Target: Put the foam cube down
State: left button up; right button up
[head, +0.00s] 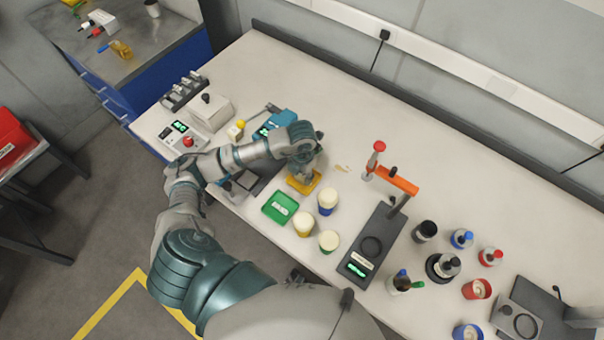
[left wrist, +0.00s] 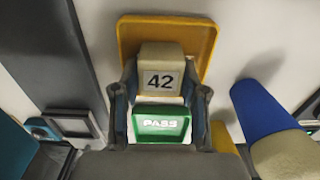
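In the head view my left gripper (head: 305,172) is over the yellow tray (head: 292,184), and hides most of the cube.
A green tray (head: 280,208) lies nearer me. Cream-topped containers (head: 327,202) stand just right of the yellow tray. A dark stand with an orange arm (head: 396,181) is further right. Several bottles crowd the bench's right end. The back of the bench is clear.

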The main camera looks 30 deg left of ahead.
aim_at(304, 175)
pick_arm(q)
jog(key=shift+d, duration=0.25)
jog(key=shift+d+r, duration=0.1)
jog(key=shift+r, duration=0.45)
notch_tip(304, 175, up, 11)
jog(key=shift+p, duration=0.3)
